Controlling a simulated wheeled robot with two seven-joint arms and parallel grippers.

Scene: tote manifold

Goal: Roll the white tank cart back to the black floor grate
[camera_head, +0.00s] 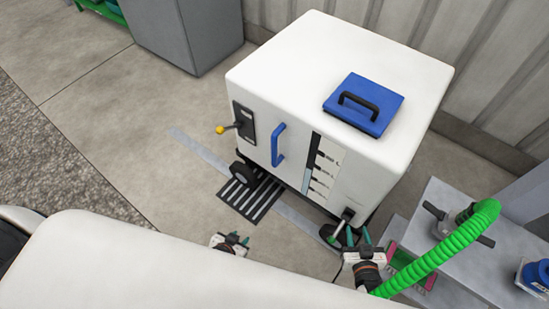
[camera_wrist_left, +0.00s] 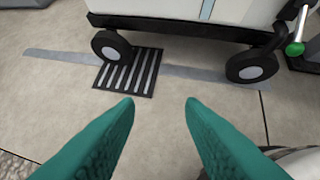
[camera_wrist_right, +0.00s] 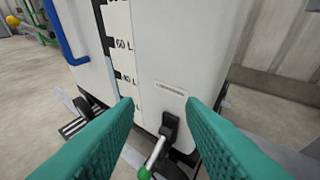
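The white tank cart (camera_head: 330,75) stands upright on black wheels, with a blue lid on top, a blue side handle (camera_head: 278,145) and a level scale. The black floor grate (camera_head: 252,194) lies at its near left corner, partly under it; one wheel (camera_wrist_left: 112,46) is at the grate's edge in the left wrist view. My left gripper (camera_wrist_left: 160,105) is open and empty, low over the floor in front of the grate. My right gripper (camera_wrist_right: 160,105) is open and empty, facing the cart's lower corner, where a drain valve with a metal lever and green tip (camera_wrist_right: 145,173) sits between its fingers in view.
A green hose (camera_head: 440,250) arches over a grey bench (camera_head: 470,265) at the right. A grey cabinet (camera_head: 190,30) stands behind left, and a corrugated wall behind the cart. A grey strip crosses the floor (camera_head: 200,150). The floor left of the cart is clear.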

